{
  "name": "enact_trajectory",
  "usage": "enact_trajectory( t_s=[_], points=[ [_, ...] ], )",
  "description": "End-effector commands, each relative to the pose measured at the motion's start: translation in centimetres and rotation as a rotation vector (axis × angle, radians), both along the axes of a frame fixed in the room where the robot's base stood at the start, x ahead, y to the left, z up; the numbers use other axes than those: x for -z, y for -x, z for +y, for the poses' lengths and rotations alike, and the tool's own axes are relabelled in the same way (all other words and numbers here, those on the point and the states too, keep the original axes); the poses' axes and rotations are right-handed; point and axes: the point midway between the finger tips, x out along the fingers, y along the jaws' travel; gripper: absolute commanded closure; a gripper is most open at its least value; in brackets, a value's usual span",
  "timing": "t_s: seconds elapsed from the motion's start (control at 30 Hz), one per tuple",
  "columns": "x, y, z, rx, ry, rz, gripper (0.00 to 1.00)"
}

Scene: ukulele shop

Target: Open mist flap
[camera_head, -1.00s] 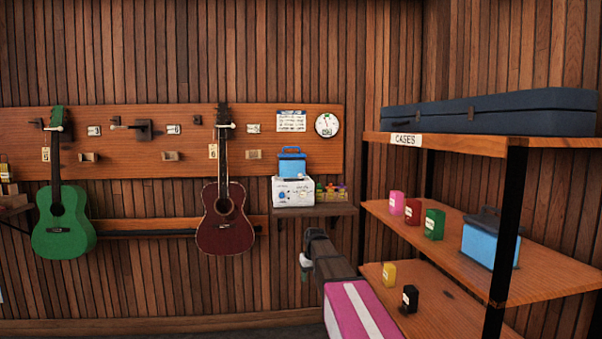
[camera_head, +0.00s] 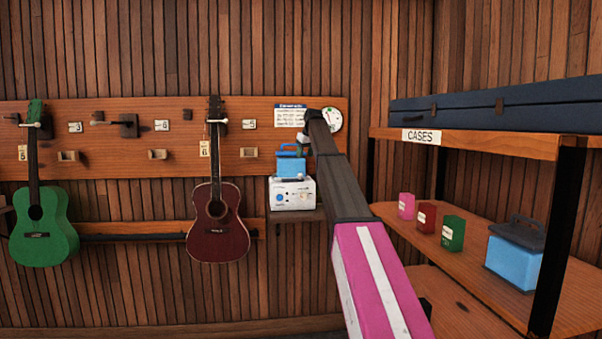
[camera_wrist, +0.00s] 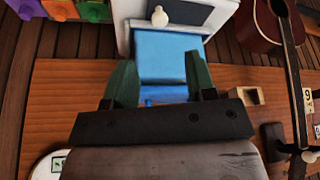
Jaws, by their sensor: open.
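A white box-shaped machine (camera_head: 292,193) with a blue dial stands on a small wall shelf, with a blue handled tank (camera_head: 290,166) on top. In the wrist view, which is turned over, the white machine (camera_wrist: 190,14) is at the top with a pale knob (camera_wrist: 159,16), and the blue tank (camera_wrist: 168,58) lies between my fingers. I cannot pick out the mist flap for certain. My gripper (camera_wrist: 158,78) is open and empty, with its green fingers pointing toward the machine. In the head view my arm covers the area right of the tank, and the fingertips are hard to see.
A shelf rack (camera_head: 470,142) on the right holds a dark case, small coloured boxes (camera_head: 426,217) and another blue handled tank (camera_head: 514,254). A dark red guitar (camera_head: 217,225) hangs left of the machine.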

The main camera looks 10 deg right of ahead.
Motion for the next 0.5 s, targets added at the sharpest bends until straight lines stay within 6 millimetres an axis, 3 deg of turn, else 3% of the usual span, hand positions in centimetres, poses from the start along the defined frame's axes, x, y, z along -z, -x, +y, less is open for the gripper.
enact_trajectory(
  t_s=[0.1, 0.27, 0.5],
  points=[
    [-0.5, -0.2, 0.0, -0.003, 0.000, -0.002, 0.49],
    [0.6, -0.5, 0.2, -0.003, -0.001, -0.002, 0.49],
    [3.9, -1.8, 0.7, -0.003, 0.000, -0.001, 0.49]
  ],
)
